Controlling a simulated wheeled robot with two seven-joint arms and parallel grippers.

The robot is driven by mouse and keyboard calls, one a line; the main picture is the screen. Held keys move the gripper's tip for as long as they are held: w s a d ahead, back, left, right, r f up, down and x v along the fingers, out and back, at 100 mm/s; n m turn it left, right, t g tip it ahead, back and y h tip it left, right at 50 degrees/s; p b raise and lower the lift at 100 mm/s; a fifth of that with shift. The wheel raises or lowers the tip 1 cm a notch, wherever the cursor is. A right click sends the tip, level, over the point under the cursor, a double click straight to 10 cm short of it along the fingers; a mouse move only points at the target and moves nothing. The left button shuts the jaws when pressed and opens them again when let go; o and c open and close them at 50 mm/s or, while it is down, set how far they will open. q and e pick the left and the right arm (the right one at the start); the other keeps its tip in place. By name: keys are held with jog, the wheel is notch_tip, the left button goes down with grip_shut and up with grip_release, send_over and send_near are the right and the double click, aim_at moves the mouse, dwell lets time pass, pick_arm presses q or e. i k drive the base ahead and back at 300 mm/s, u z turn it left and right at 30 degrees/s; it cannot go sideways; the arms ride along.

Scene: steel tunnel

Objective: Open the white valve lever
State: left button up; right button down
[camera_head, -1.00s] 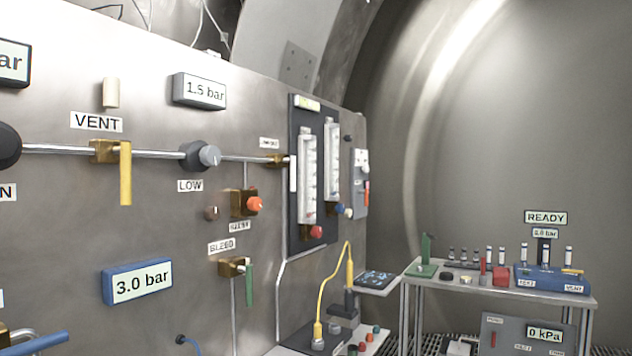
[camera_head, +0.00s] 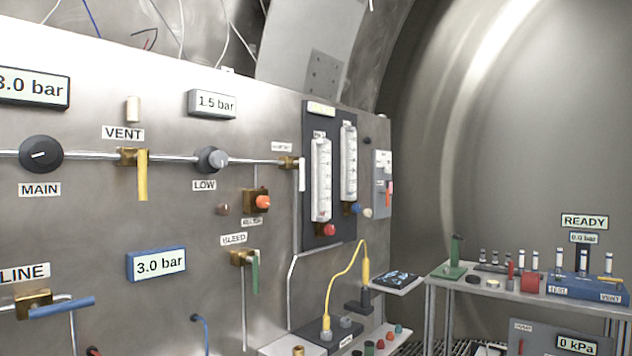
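The white valve lever (camera_head: 302,175) hangs straight down from a small brass valve (camera_head: 288,162) at the right end of the horizontal pipe. It sits just left of the dark flowmeter board (camera_head: 312,236). A small label (camera_head: 281,147) above the valve is too small to read. Neither of my grippers is in view, and nothing touches the lever.
On the same steel panel are a yellow VENT lever (camera_head: 142,175), a LOW knob (camera_head: 211,160), a MAIN knob (camera_head: 41,154), a green BLEED lever (camera_head: 255,274) and a blue LINE lever (camera_head: 62,308). A cart (camera_head: 430,300) with instruments stands at the right.

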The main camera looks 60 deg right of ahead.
aim_at(302, 162)
jog(key=z, duration=0.9)
